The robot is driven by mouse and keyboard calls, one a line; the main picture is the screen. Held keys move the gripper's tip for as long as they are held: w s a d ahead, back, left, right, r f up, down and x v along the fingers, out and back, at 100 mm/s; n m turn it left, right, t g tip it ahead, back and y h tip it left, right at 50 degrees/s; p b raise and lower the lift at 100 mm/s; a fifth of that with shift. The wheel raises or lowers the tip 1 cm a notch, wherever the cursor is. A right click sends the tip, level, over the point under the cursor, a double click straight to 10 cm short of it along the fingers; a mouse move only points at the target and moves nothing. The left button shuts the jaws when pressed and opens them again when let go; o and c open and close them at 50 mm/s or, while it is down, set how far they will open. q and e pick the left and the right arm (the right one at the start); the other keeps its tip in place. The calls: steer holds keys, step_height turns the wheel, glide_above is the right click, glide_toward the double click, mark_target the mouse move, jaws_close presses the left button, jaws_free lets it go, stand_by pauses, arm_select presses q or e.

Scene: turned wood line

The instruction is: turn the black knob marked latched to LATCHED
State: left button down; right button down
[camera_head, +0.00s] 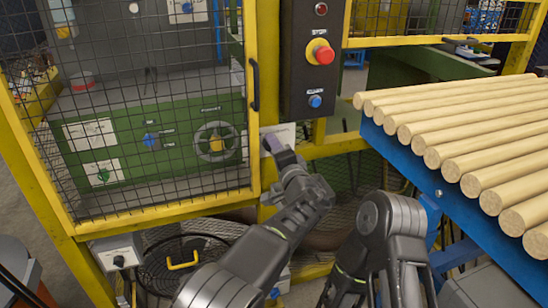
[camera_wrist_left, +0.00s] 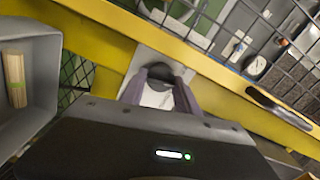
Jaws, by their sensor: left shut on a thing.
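My left gripper (camera_head: 273,146) reaches up to a light plate (camera_head: 287,132) on the yellow post beside the mesh door. In the left wrist view its two fingers (camera_wrist_left: 160,92) are closed around a dark round knob (camera_wrist_left: 180,70) on that plate (camera_wrist_left: 149,62). The fingers hide much of the knob, so its pointer direction cannot be read. Lettering on the plate is too blurred to read. My right arm shows at the lower middle in the head view, but its gripper is not visible.
A yellow-framed mesh door (camera_head: 254,120) with a black handle (camera_head: 254,84) stands left of the plate. Above is a dark box with a red stop button (camera_head: 323,55) and a blue button (camera_head: 315,101). Wooden rods (camera_head: 470,130) lie on a blue rack (camera_head: 425,175) at right.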

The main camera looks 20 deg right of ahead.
arm_select(q)
steer(key=shift+f+m, duration=0.15)
steer(key=shift+m, duration=2.75)
steer(key=shift+f+m, duration=0.1)
steer(key=shift+m, duration=2.8)
steer(key=c, duration=1.2)
jaws_free()
steer(key=shift+s, duration=0.1)
steer(key=s+b, duration=0.1)
steer(key=s, duration=0.1)
steer(key=s+b, duration=0.2)
steer(key=s, duration=0.1)
steer(key=s+b, duration=0.1)
steer(key=s, duration=0.1)
steer(key=shift+s+d+b, duration=0.25)
steer(key=shift+s+b, duration=0.1)
